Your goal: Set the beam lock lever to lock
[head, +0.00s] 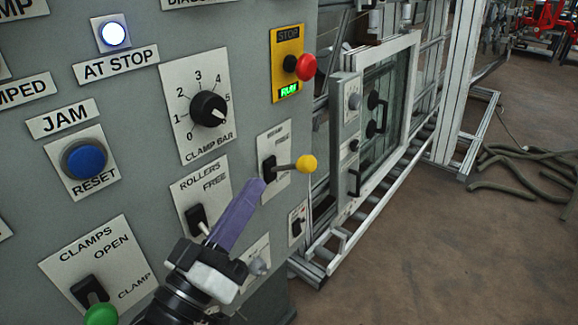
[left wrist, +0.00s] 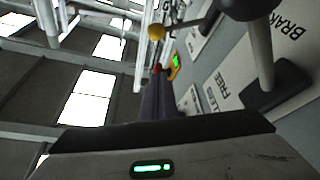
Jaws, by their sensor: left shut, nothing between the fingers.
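A lever with a yellow ball knob (head: 307,163) sticks out to the right from a black slot on a small white plate (head: 281,138). The plate's lettering is too small to read, so I cannot confirm it is the beam lock. The yellow knob also shows in the left wrist view (left wrist: 156,32). My left gripper (head: 257,187) is shut and empty, its purple fingers pointing up and right. Its tips appear close to the lever's base, just below and left of it; contact cannot be told. The purple fingers also show in the left wrist view (left wrist: 156,98).
Close by are the rollers switch (head: 195,218), the clamp bar dial (head: 208,109), and a red stop button (head: 306,67). A clamps lever with a green knob (head: 101,314) is at lower left. A dark-knobbed brake lever (left wrist: 262,50) stands near my left wrist. Floor at right holds loose hoses (head: 520,170).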

